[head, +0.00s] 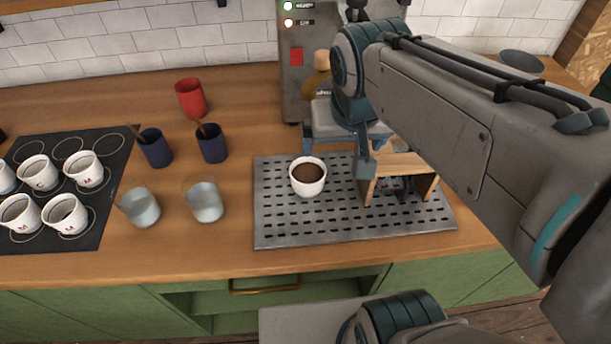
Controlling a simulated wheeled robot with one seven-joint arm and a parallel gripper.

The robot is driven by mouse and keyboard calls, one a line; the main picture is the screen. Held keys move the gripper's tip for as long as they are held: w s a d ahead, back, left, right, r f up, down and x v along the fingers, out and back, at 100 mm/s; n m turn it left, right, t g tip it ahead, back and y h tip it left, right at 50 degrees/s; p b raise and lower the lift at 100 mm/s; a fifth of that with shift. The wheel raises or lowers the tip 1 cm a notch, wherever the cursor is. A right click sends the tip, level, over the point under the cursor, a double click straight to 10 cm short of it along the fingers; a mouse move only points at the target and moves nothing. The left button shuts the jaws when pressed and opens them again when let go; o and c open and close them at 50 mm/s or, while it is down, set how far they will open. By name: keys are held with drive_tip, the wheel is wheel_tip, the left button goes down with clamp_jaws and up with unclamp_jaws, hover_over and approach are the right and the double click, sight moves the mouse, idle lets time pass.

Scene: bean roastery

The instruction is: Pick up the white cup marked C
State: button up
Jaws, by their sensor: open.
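Several white cups stand on a black mat (112,178) at the left. One cup (38,173) in the back row bears a mark that looks like a C, small and hard to read. Its neighbour to the right (84,168) and the front cups (66,215) are marked M. Another white cup (308,186) with dark liquid stands on a perforated metal tray (285,232); no letter shows on it. My gripper (340,152) is open above the back of this tray, far right of the mat, with its fingers partly hidden.
Two dark blue cups (155,148) with sticks, a red cup (190,97) and two glasses (205,201) stand between mat and tray. A small wooden stand (402,163) is on the tray's right. A machine (295,75) stands behind.

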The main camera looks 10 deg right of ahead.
drive_tip(key=w+a+f+b, duration=0.2)
drive_tip(key=a+f+b, duration=0.2)
drive_tip(key=b, duration=0.3)
approach(306, 179)
drive_tip(key=shift+w+d+f, duration=0.1)
drive_tip(key=shift+d+f, duration=0.3)
drive_tip(key=shift+a+x, duration=0.15)
drive_tip(key=shift+x, duration=1.2)
drive_tip(key=shift+a+x, duration=0.1)
drive_tip(key=shift+x, duration=1.2)
drive_tip(key=c, duration=1.4)
drive_tip(key=shift+c, duration=0.2)
